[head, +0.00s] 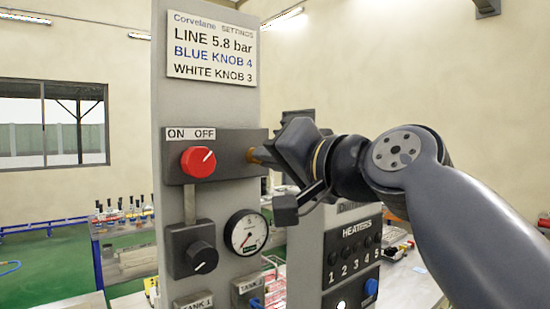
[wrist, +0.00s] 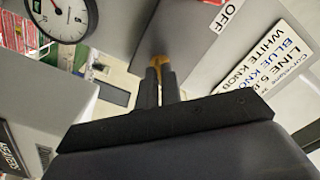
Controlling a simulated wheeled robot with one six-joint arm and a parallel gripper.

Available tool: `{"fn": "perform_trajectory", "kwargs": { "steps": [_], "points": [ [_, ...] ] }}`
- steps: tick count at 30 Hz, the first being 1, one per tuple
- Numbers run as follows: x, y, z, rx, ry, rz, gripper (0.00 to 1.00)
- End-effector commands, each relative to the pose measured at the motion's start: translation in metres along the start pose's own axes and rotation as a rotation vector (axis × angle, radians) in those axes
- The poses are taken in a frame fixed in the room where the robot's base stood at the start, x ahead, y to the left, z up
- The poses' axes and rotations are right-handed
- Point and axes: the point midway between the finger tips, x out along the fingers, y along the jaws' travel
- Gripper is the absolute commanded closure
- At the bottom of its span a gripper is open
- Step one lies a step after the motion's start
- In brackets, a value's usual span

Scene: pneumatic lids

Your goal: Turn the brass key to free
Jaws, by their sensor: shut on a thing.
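The brass key (head: 256,155) sticks out from the right side of the dark block that carries the red knob (head: 199,161). My gripper (head: 264,155) reaches in from the right and is shut on it. In the wrist view the brass key (wrist: 158,61) shows as a small orange-brown piece between the fingertips of my gripper (wrist: 160,74). The fingers hide much of the key, so I cannot tell how far it is turned. The red knob's white mark points up and right, toward the OFF label (head: 204,134).
Below the knob are a black knob (head: 202,257) and a round gauge (head: 246,233). A settings sign (head: 211,48) is above. A heaters panel (head: 352,252) stands close under my arm. Benches with bottles (head: 122,213) are behind at left.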

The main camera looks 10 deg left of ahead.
Motion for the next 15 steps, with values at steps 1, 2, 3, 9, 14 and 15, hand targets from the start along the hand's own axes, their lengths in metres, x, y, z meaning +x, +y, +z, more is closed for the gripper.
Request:
{"fn": "perform_trajectory", "kwargs": {
  "steps": [1, 2, 3, 9, 14, 15],
  "points": [
    [0.0, 0.0003, 0.0002, -0.002, 0.0, 0.0, 1.0],
    [0.0, 0.0004, 0.0003, -0.005, 0.0, 0.0, 1.0],
    [0.0, 0.0006, 0.0004, -0.009, 0.0, 0.0, 1.0],
    [0.0, 0.0019, 0.0017, -0.073, -0.001, 0.0, 1.0],
    [0.0001, 0.0027, 0.0025, -0.177, -0.001, -0.001, 1.0],
    [0.0003, 0.0032, 0.0029, -0.209, -0.001, 0.0, 1.0]
  ]
}}
